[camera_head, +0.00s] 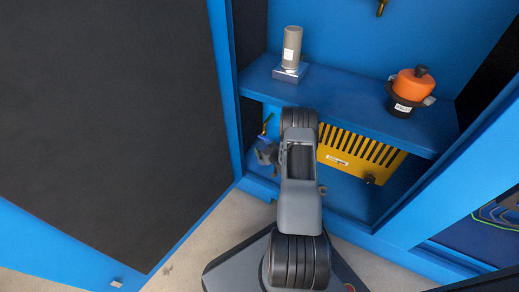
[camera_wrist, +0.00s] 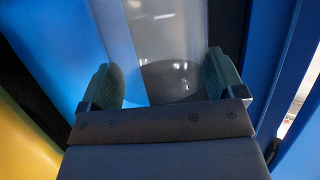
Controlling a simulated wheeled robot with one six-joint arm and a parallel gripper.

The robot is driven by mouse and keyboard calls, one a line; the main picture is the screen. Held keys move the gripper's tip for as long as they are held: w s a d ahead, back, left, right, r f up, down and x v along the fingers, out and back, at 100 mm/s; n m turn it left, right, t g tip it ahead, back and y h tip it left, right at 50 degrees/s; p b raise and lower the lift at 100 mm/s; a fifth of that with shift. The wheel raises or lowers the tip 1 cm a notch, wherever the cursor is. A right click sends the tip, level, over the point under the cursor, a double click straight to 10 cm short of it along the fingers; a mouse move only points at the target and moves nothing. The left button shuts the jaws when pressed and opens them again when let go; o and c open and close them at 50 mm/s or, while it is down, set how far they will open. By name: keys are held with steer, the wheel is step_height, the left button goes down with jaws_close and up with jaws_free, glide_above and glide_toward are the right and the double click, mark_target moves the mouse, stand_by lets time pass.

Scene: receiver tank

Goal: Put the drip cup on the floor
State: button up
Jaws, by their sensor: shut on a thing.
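The drip cup (camera_wrist: 168,35) appears in the wrist view as a clear, greyish vessel with a dark round part low in it. My gripper (camera_wrist: 162,80) has its two green-padded fingers on either side of it, shut on it. In the head view my gripper (camera_head: 266,154) is low at the left side of the blue cabinet's lower compartment, partly hidden by my arm. I cannot make out the cup clearly there. The concrete floor (camera_head: 205,240) shows in front of the cabinet.
The cabinet shelf (camera_head: 340,102) holds a grey cylinder on a metal block (camera_head: 291,58) and an orange-and-black pot-like part (camera_head: 411,88). A dark-panelled open door (camera_head: 110,110) stands at left.

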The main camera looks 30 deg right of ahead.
mark_target(261, 148)
steer(key=shift+w, duration=0.5)
step_height(261, 148, down, 4)
steer(key=shift+r+b, duration=0.15)
steer(key=shift+b, duration=1.1)
steer(key=shift+r, duration=0.1)
steer(key=o, duration=0.9)
